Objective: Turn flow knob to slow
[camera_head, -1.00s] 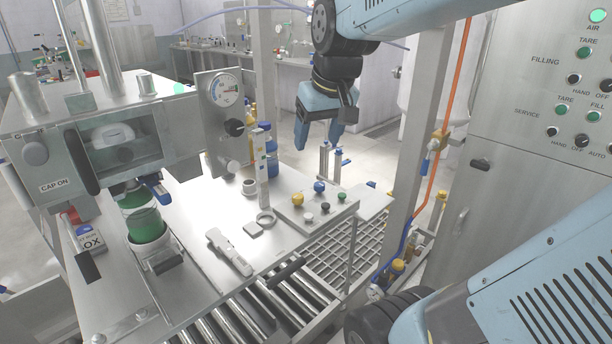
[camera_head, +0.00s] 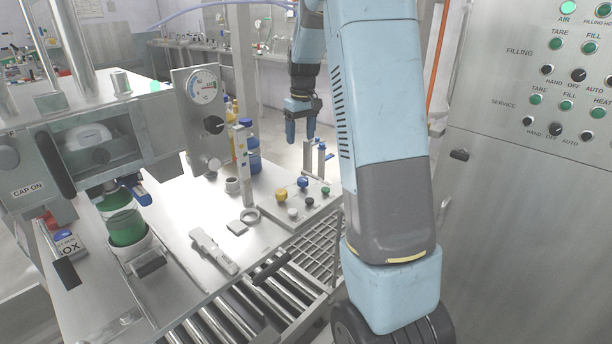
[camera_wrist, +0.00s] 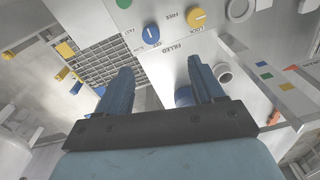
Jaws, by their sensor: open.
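A blue knob (camera_wrist: 151,35) sits on the white control panel in the wrist view, near a label that seems to read FAST; its other label is too small to read surely. A yellow knob (camera_wrist: 197,18) beside it has FREE and LOCK labels. In the head view the blue knob (camera_head: 303,183) stands on the panel (camera_head: 318,205) behind the yellow one (camera_head: 281,195). My gripper (camera_head: 300,138) is open and empty, pointing down beyond the panel. In the wrist view the fingers of my gripper (camera_wrist: 160,78) are apart, touching neither knob.
Small white, black and green buttons (camera_head: 326,191) share the panel. A white post (camera_head: 243,165) and blue-capped bottle (camera_head: 252,150) stand left of it. Blue-topped upright fittings (camera_head: 321,158) rise behind it. Steel cabinet (camera_head: 520,200) stands right; roller conveyor (camera_head: 250,305) lies in front.

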